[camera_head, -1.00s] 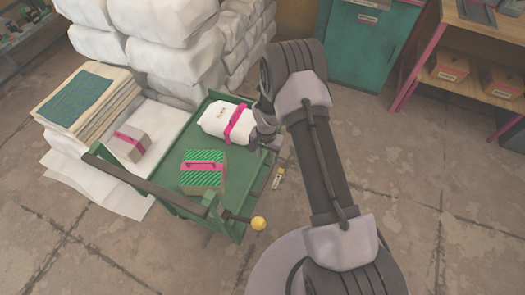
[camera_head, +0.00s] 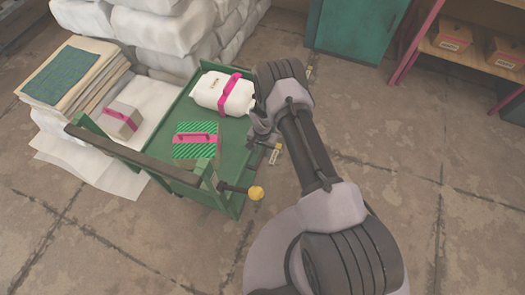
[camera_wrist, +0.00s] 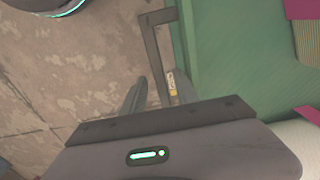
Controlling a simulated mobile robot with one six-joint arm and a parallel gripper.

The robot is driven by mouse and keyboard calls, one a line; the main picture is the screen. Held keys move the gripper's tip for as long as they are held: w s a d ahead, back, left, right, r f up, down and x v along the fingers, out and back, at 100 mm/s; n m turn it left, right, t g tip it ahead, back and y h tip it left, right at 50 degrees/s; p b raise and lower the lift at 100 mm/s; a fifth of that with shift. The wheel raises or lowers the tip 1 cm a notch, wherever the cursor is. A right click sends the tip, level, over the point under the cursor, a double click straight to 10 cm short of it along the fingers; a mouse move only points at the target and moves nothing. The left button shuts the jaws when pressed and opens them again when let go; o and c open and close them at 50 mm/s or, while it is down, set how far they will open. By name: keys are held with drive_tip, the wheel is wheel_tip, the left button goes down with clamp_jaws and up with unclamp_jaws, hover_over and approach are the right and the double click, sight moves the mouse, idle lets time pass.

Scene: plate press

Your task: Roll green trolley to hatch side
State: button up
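The green trolley (camera_head: 232,165) stands left of centre in the head view, with a dark push bar (camera_head: 130,157) along its near left side and a yellow knob (camera_head: 256,193) at its near corner. My gripper (camera_head: 266,142) is low at the trolley's right edge. In the wrist view, my gripper (camera_wrist: 158,80) looks open, its fingers apart beside a dark bracket-like handle (camera_wrist: 152,50) on the trolley's side. A small pale and yellow tag (camera_wrist: 172,84) shows between the fingers. Whether the fingers touch the handle cannot be told.
The trolley carries a white jug (camera_head: 222,95) with a pink band and a green striped box (camera_head: 195,145). A teal cabinet (camera_head: 355,25) stands behind.

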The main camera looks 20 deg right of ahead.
clamp_jaws()
idle(1.4)
